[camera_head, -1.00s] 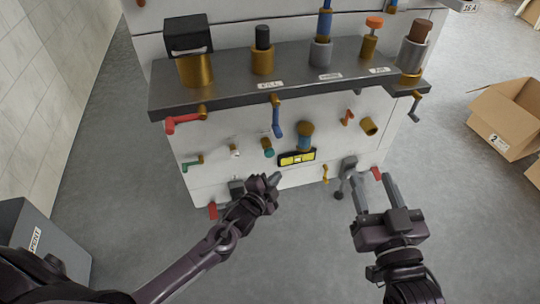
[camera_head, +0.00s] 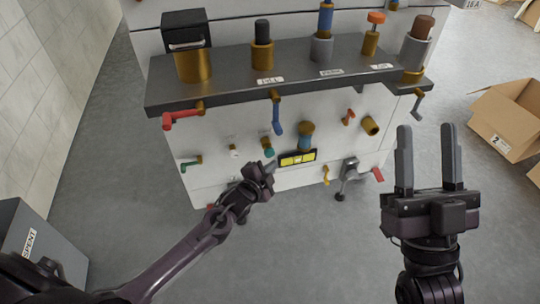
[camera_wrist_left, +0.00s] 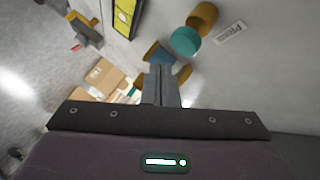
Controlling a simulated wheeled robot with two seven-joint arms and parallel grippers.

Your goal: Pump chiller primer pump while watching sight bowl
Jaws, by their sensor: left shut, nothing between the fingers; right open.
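A blue plunger in a grey cylinder (camera_head: 322,46) stands on the bench shelf above a small label too blurred to read; I cannot tell for sure which fitting is the primer pump. A brass and teal fitting with a round body (camera_head: 305,135) is on the white front, above a yellow-faced gauge (camera_head: 297,158); I cannot identify the sight bowl. My left gripper (camera_head: 270,166) is shut and empty, just left of the gauge. Its closed fingers (camera_wrist_left: 160,84) show in the left wrist view below a teal-capped brass fitting (camera_wrist_left: 185,41). My right gripper (camera_head: 426,130) is open and empty, pointing up.
The dark shelf (camera_head: 225,88) juts out over several handles, including a red one (camera_head: 182,119) and a blue one (camera_head: 277,118). A cardboard box (camera_head: 505,118) stands at right. A grey bin (camera_head: 45,235) is at lower left. The floor between is clear.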

